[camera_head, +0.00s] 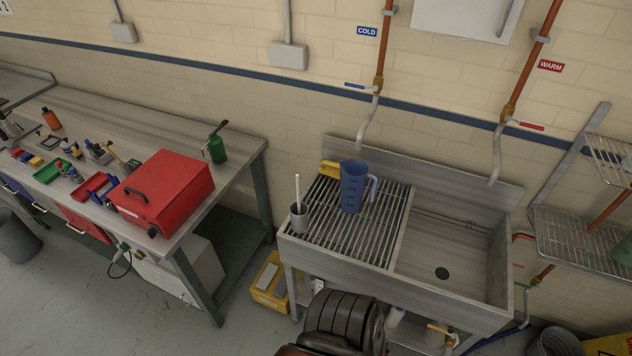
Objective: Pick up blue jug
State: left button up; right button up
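The blue jug (352,188) stands upright on the slatted metal drainboard (337,232) of the sink unit, left of the basin. Its handle is on its right side, and dark markings show on its front. A yellow object (328,169) is just behind and left of it, partly hidden by the jug. Neither of my grippers can be made out in this view.
A grey cup (299,216) with a white stick stands at the drainboard's left edge. The sink basin (455,245) is empty. Pipes with spouts hang above. A workbench with a red toolbox (165,192) is left. A dark ribbed object (345,318) is low in front.

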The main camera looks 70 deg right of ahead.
aim_at(354, 172)
jog(key=i, duration=0.35)
jog(key=z, duration=2.65)
